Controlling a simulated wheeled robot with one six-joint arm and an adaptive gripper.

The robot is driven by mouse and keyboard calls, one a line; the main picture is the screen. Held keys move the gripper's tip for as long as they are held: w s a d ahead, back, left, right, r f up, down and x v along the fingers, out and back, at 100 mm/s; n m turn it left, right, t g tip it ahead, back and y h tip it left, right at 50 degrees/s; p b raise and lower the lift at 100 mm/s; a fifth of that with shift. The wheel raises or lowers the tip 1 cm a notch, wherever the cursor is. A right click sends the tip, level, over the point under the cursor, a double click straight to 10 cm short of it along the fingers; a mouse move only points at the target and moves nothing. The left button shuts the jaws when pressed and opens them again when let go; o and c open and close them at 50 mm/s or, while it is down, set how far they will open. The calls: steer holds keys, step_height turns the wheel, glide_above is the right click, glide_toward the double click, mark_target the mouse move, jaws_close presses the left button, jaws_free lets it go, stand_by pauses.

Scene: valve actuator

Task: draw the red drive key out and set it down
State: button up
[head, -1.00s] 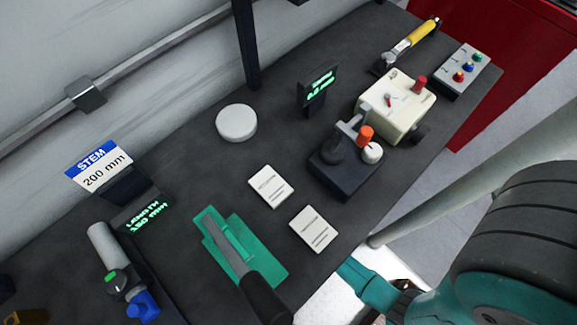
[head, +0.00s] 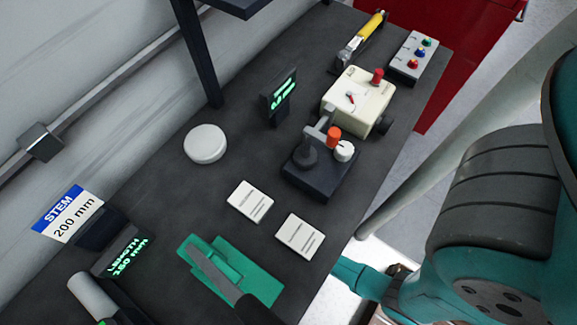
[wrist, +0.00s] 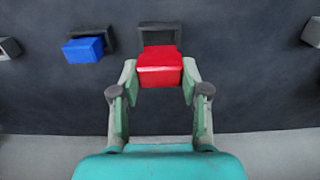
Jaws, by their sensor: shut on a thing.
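The red drive key (wrist: 160,68) is a bright red block in the upper middle of the wrist view. A dark grey square-framed socket (wrist: 157,35) sits directly behind it on a dark panel. My gripper (wrist: 160,80) is shut on the key, one finger on each side. How much of the key is inside the socket cannot be told. I cannot make out this key or my fingertips in the head view.
A blue block (wrist: 83,50) sits at another dark socket left of the key. In the head view the dark bench (head: 150,185) carries a green fixture (head: 265,285), white cards (head: 250,201), a round white disc (head: 205,144) and a cream box (head: 355,100). Bare bench lies around the disc.

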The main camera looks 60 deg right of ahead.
steer(key=shift+f, duration=1.25)
steer(key=shift+f, duration=1.6)
stand_by(0.5)
steer(key=o, duration=1.4)
steer(key=shift+c, duration=0.2)
steer(key=shift+r, duration=0.1)
step_height(320, 180, up, 12)
steer(key=shift+f, duration=0.1)
